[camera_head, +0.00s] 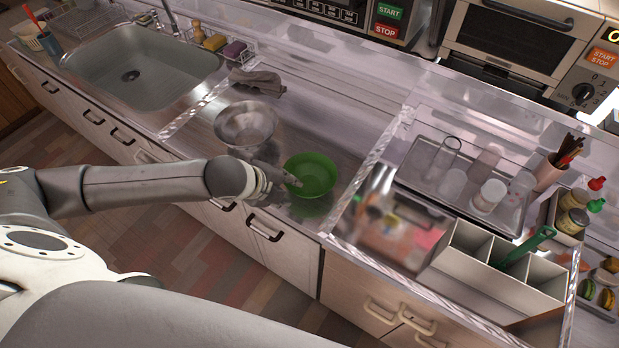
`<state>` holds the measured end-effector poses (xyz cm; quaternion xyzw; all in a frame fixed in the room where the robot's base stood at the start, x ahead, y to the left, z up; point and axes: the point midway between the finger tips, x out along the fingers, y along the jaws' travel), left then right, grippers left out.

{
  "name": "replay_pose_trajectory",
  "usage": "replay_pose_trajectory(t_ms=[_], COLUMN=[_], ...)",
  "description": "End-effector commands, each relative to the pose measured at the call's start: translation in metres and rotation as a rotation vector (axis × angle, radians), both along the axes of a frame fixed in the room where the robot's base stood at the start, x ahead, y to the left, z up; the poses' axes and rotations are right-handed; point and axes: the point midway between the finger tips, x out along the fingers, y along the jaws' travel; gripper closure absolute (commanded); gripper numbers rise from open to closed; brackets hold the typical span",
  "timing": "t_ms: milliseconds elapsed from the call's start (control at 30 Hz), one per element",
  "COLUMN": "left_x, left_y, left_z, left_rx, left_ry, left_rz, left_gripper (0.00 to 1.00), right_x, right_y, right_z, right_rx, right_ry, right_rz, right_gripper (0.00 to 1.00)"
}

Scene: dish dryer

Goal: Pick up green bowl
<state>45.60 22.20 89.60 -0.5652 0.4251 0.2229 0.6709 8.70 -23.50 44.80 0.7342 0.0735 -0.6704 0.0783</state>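The green bowl (314,176) stands upright on the metal counter, near its front edge, right of the metal bowl. My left gripper (292,181) reaches in from the left, with its fingertips at the bowl's left rim. The fingers are small and partly overlap the rim, so I cannot tell whether they are closed on it. The bowl looks empty and rests on the counter. My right gripper is not in view.
A metal bowl (245,124) stands just behind and left of the green bowl. A grey cloth (258,82) lies farther back. The sink (143,70) is at the left.

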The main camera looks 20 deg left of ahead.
Motion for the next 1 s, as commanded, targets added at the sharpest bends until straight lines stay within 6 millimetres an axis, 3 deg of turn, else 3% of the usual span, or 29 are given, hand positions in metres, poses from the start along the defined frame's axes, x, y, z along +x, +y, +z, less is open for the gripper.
replay_pose_trajectory(t_ms=[433,733,1000], left_x=[0.024,0.026,0.026], left_y=[-0.009,-0.01,-0.01], left_z=[-0.04,-0.043,-0.043], left_rx=[0.0,0.001,0.001], left_ry=[0.0,0.0,0.0], left_rz=[0.0,-0.001,-0.001], left_gripper=[0.64,0.64,0.97], right_x=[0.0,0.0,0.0], right_y=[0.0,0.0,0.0], right_z=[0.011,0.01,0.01], right_rx=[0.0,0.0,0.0], right_ry=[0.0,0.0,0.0], right_rz=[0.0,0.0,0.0], right_gripper=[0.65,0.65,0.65])
